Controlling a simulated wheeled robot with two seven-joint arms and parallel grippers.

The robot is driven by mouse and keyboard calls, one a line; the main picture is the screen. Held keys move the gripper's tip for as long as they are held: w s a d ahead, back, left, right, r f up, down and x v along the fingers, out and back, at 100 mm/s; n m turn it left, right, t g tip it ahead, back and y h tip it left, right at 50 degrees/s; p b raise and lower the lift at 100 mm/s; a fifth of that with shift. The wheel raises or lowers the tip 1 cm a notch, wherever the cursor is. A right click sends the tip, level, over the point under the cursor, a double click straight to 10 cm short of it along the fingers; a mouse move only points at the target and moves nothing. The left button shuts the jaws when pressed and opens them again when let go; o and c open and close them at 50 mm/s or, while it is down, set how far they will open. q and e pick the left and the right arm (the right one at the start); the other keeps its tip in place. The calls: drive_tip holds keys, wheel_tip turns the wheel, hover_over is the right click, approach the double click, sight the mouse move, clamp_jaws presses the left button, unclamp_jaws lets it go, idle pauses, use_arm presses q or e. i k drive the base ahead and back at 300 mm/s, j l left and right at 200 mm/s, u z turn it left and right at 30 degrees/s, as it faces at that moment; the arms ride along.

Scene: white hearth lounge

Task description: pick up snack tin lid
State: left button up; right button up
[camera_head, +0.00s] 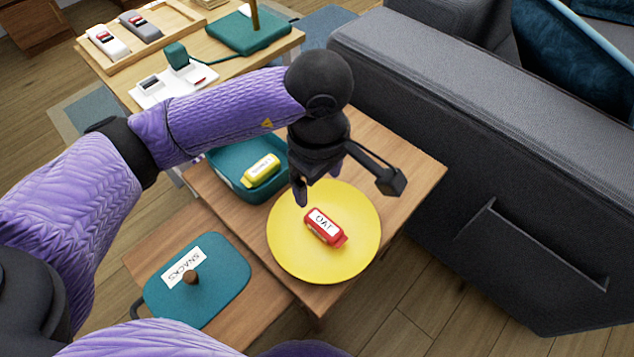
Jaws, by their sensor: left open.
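The snack tin lid (222,288) is a teal rounded rectangle with a brown knob (190,278) and a white "SNACKS" label. It lies on a lower wooden surface at the lower left. The teal tin (226,184) stands open on the small wooden table, with a yellow labelled packet (261,171) inside. My left gripper (318,192) is open above the yellow plate's far edge, up and to the right of the lid, and holds nothing. One of its fingers is partly hidden. My right gripper cannot be made out; only a purple sleeve shows at the bottom edge.
A yellow plate (350,262) holds a red packet labelled "OAT" (325,226) on the small table (415,170). A dark grey sofa (500,170) stands close on the right. A coffee table (130,88) with a tray, a teal box and white items stands behind.

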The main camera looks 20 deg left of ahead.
sight(197, 283)
drive_tip(key=u, duration=1.15)
